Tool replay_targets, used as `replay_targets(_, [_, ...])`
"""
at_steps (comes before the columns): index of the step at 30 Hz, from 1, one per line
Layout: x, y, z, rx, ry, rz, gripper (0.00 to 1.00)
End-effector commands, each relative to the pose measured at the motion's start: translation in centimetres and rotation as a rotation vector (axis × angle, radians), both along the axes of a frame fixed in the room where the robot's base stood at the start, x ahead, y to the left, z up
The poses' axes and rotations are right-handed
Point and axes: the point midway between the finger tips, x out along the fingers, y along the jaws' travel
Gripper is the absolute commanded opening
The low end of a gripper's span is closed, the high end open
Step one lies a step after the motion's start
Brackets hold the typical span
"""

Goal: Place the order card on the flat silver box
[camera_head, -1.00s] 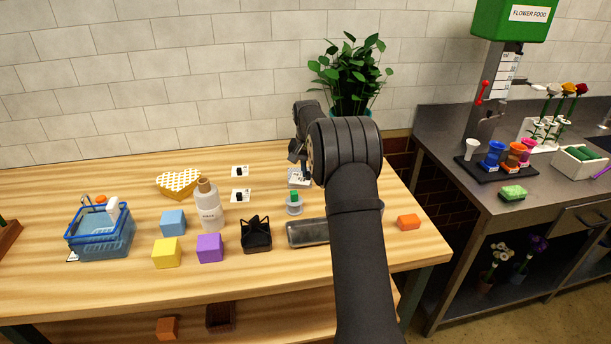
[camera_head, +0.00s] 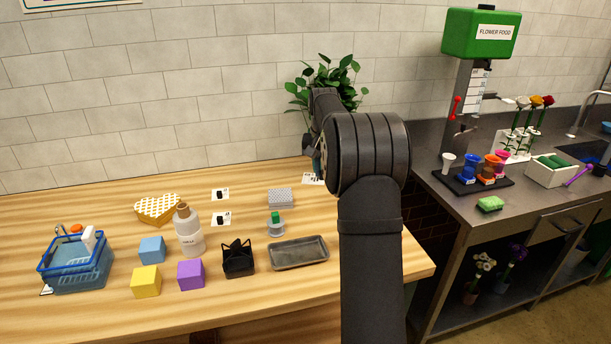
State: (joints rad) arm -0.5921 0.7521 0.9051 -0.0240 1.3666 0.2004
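The flat silver box (camera_head: 281,198) lies on the wooden table, with a patterned grey top; I see no card on it. My gripper (camera_head: 316,168) is small, dark and partly hidden by my own arm, to the right of the box and further back. A white card (camera_head: 312,179) with dark marks shows just below the gripper. I cannot tell if it is held or lies on the table. Two similar white cards, a back one (camera_head: 220,194) and a front one (camera_head: 221,219), lie left of the box. Which one is the order card is not clear.
A spool with a green top (camera_head: 276,224) and a grey metal tray (camera_head: 299,252) stand in front of the box. A bottle (camera_head: 189,232), black bow-like item (camera_head: 238,258), coloured blocks (camera_head: 191,274) and blue basket (camera_head: 75,262) are further left. A plant (camera_head: 325,85) stands behind the gripper.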

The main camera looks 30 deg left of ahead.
Motion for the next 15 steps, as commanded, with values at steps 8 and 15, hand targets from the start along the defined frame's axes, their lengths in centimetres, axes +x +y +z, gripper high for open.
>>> replay_targets(8, [0.58,-0.62,0.64,0.000,0.001,0.196,0.00])
replay_targets(15, [0.86,-0.26,0.65,0.001,0.000,0.371,0.00])
